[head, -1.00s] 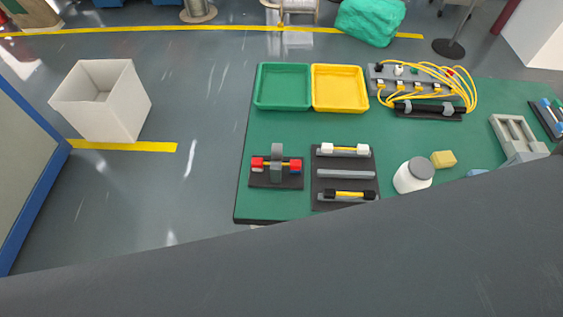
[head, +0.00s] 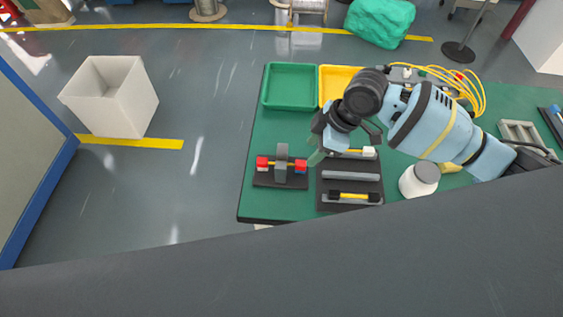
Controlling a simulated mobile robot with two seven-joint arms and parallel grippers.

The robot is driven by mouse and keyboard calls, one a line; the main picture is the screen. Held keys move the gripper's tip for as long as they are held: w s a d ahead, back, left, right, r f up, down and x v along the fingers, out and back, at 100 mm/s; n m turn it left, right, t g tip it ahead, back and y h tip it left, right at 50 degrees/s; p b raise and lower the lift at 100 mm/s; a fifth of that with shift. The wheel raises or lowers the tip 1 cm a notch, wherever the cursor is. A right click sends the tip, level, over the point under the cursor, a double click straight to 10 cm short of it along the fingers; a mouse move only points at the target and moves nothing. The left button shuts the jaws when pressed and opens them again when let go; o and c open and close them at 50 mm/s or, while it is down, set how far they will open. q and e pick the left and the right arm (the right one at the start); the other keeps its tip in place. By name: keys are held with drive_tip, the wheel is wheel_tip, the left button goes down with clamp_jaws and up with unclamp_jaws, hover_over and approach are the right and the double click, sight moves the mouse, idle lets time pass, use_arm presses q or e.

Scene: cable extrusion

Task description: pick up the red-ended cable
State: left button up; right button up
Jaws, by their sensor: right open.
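The red-ended cable (head: 262,163) lies across a dark stand with a grey upright block at its middle, near the left end of the green table (head: 258,205). Its two red ends show on either side of the block. My right gripper (head: 318,156) is just to the right of and above the cable's right red end, coming in from the right. It is open and appears empty, clear of the cable as far as I can tell. My left gripper is not in view.
A dark rack (head: 349,187) holds a black-ended cable (head: 355,196) and a white-ended cable partly hidden by my arm. Green (head: 291,87) and yellow (head: 326,88) trays sit behind. A white jar (head: 418,181) stands at right. A white bin (head: 110,97) is on the floor.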

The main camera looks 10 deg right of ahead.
sight(300, 163)
drive_tip(key=shift+w+d+x, duration=0.15)
drive_tip(key=shift+x, duration=1.75)
drive_tip(key=shift+w+d+x, duration=0.1)
drive_tip(key=shift+w+x, duration=0.05)
drive_tip(key=shift+x, duration=1.7)
clamp_jaws()
wheel_tip(300, 163, up, 10)
